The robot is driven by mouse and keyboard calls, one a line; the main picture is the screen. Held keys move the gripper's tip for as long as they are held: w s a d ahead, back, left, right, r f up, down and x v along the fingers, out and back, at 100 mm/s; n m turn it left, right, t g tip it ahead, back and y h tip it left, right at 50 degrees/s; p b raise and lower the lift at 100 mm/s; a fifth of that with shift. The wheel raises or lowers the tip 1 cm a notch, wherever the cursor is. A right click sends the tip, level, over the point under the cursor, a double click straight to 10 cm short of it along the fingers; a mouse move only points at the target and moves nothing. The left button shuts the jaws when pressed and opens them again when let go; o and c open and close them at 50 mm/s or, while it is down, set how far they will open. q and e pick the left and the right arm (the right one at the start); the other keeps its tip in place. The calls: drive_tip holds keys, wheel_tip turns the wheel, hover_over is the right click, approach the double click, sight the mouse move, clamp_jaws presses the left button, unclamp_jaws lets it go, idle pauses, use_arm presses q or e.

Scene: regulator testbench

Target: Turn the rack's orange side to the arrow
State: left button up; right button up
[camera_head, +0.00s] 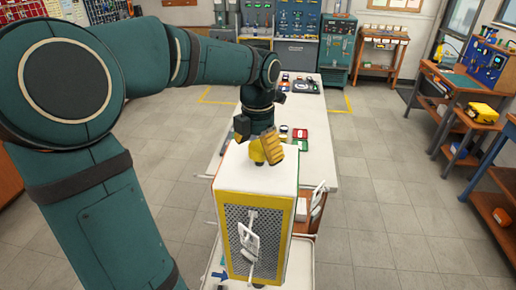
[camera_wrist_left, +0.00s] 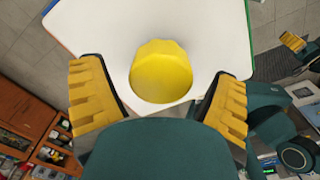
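The rack (camera_head: 233,176) is a tall box with a white top. In the head view a yellow-framed mesh side faces me, a green edge shows at right and a thin orange edge at left. A yellow knob (camera_wrist_left: 161,75) stands on its top. My left gripper (camera_head: 258,147) is over the top; in the left wrist view its ridged yellow fingers are spread on either side of the knob, with gaps. The blue arrow (camera_head: 219,276) lies low at the rack's front left, pointing right. Part of my right gripper (camera_wrist_left: 295,45) seems to show at the wrist view's right edge.
A white table (camera_head: 318,167) with small items extends behind the rack. A brown chair (camera_head: 304,222) stands close at its right. White handles hang on the mesh side. Wooden benches (camera_head: 455,75) line the right; the floor between is clear.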

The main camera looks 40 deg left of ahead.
use_arm(q)
drive_tip(key=shift+r, duration=0.1)
wheel_tip(320, 180, up, 12)
idle(0.5)
idle(0.5)
